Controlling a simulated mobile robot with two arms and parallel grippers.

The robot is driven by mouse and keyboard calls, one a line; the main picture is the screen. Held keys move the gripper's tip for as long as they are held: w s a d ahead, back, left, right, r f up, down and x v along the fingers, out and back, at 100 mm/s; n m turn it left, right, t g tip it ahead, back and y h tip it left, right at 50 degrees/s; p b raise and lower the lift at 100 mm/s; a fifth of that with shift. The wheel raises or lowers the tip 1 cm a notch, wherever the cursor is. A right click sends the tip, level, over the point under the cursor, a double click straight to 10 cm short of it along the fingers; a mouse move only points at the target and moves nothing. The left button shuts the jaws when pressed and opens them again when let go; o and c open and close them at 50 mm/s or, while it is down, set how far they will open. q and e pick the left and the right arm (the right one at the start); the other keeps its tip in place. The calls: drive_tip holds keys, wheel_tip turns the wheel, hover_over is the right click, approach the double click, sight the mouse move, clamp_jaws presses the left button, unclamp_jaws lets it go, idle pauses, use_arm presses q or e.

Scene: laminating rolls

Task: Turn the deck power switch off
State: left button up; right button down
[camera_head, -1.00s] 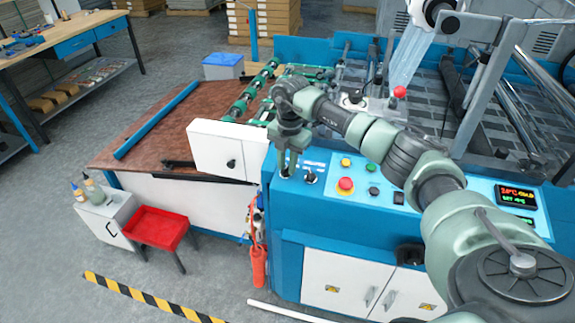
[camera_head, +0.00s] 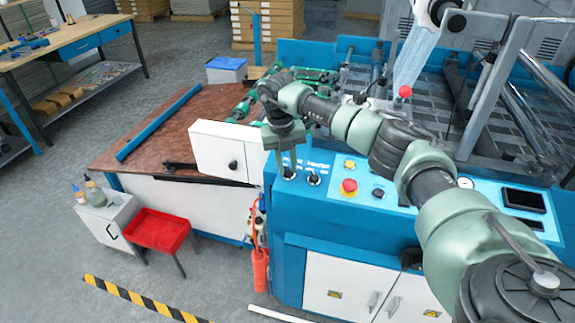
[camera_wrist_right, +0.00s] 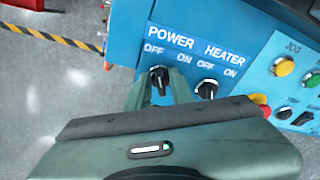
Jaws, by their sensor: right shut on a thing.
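The deck power switch (camera_wrist_right: 160,80) is a small black rotary knob under the POWER label, with OFF at left and ON at right. My right gripper (camera_wrist_right: 161,88) is shut on it in the wrist view, a finger on each side. Its exact pointer direction is hard to tell. In the head view my right gripper (camera_head: 288,170) points down at the left end of the blue control panel (camera_head: 330,205), and hides most of the knob. The temperature display (camera_head: 523,200) on the panel is dark. My left gripper is not in view.
The similar heater knob (camera_wrist_right: 207,88) sits close to the right of my fingers. A red mushroom button (camera_head: 349,187) and a yellow button (camera_head: 350,164) are further right. A white box (camera_head: 222,150) stands just left of the gripper.

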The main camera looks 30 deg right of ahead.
drive_tip(key=shift+r+n, duration=0.1)
drive_tip(key=shift+n, duration=0.3)
drive_tip(key=c, duration=1.5)
unclamp_jaws()
drive_tip(key=r, duration=0.2)
drive_tip(key=r+b, duration=0.1)
drive_tip(key=r, duration=0.2)
drive_tip(key=a+r+b, duration=0.1)
drive_tip(key=r, duration=0.1)
drive_tip(key=shift+w+r, duration=0.15)
drive_tip(key=shift+r, duration=0.2)
